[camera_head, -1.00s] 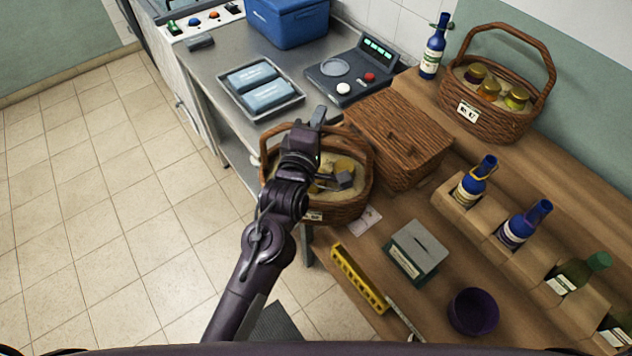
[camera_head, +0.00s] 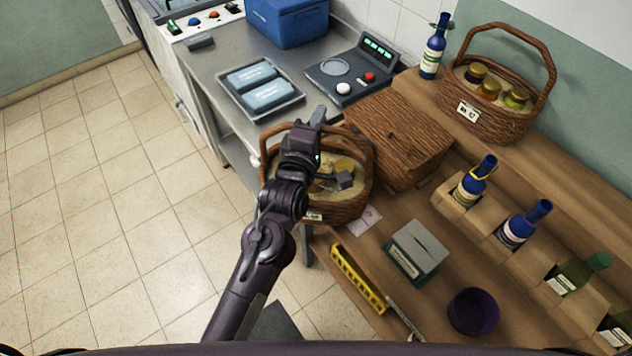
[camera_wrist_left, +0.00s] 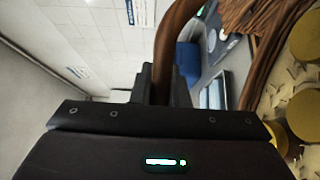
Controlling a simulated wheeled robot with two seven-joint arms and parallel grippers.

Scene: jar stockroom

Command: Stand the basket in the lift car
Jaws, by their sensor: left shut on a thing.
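The wicker basket (camera_head: 345,207) with a hooped handle stands upright at the left edge of the wooden counter, beside the steel table. It holds straw and yellow-lidded jars, partly hidden by my arm. My left gripper (camera_head: 317,118) is at the top of its handle. In the left wrist view the fingers (camera_wrist_left: 160,84) are shut around the brown handle (camera_wrist_left: 172,45), with jar lids and straw to the right. A similar basket (camera_head: 490,125) with jars stands on the raised shelf at the back right. I cannot make out a lift car for certain. My right gripper is out of view.
A closed wicker hamper (camera_head: 400,135) sits close to the right of the held basket. A card box (camera_head: 418,250), yellow strip (camera_head: 358,278) and purple pot (camera_head: 473,311) are nearer. The steel table (camera_head: 215,65) holds a tray, scale and blue box. The tiled floor at left is clear.

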